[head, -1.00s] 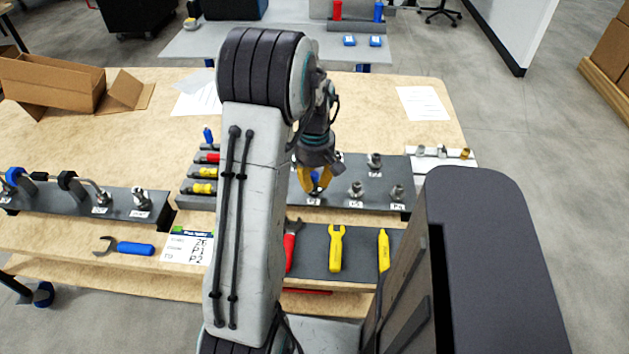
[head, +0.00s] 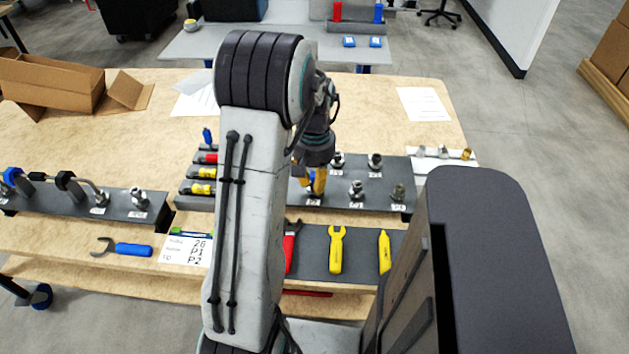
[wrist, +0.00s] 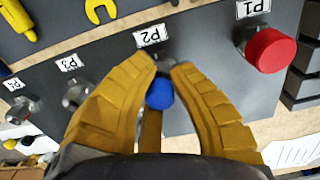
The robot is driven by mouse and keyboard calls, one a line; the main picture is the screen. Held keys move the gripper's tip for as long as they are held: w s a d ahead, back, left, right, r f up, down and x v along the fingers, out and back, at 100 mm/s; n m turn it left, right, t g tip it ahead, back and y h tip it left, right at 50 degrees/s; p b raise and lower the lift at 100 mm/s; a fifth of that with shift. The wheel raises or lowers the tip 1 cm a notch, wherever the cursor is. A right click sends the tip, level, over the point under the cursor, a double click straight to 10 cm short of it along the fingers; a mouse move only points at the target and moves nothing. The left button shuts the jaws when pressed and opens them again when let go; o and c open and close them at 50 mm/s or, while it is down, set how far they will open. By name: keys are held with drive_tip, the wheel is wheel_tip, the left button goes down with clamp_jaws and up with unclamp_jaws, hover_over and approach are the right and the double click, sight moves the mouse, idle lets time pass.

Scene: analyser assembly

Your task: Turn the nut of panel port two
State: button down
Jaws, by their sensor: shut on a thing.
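My gripper (head: 316,186) points down at the port labelled P2 on the dark panel (wrist: 210,50). In the wrist view its yellow fingers (wrist: 166,68) are shut around the port two nut (wrist: 164,63), which shows as a small grey patch between the fingertips. A blue cylindrical piece (wrist: 160,94) stands between the fingers, nearer the wrist camera. The P2 label (wrist: 150,37) lies beside the fingertips. Most of the nut is hidden by the fingers, and in the head view the port is largely covered by the gripper.
Port P1 has a red cap (wrist: 269,50) close to one finger. Ports P3 (wrist: 75,94) and P4 (wrist: 20,108) stand on the other side. A yellow wrench (head: 336,248) and other tools lie on a dark mat in front of the panel.

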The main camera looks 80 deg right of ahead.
sight(314, 174)
drive_tip(key=m, duration=0.5)
drive_tip(key=shift+d+r, duration=0.1)
drive_tip(key=shift+r, duration=0.05)
drive_tip(key=shift+m, duration=0.3)
idle(0.4)
drive_tip(key=c, duration=1.1)
unclamp_jaws()
wheel_tip(314, 174, up, 12)
drive_tip(key=shift+f, duration=0.1)
idle(0.4)
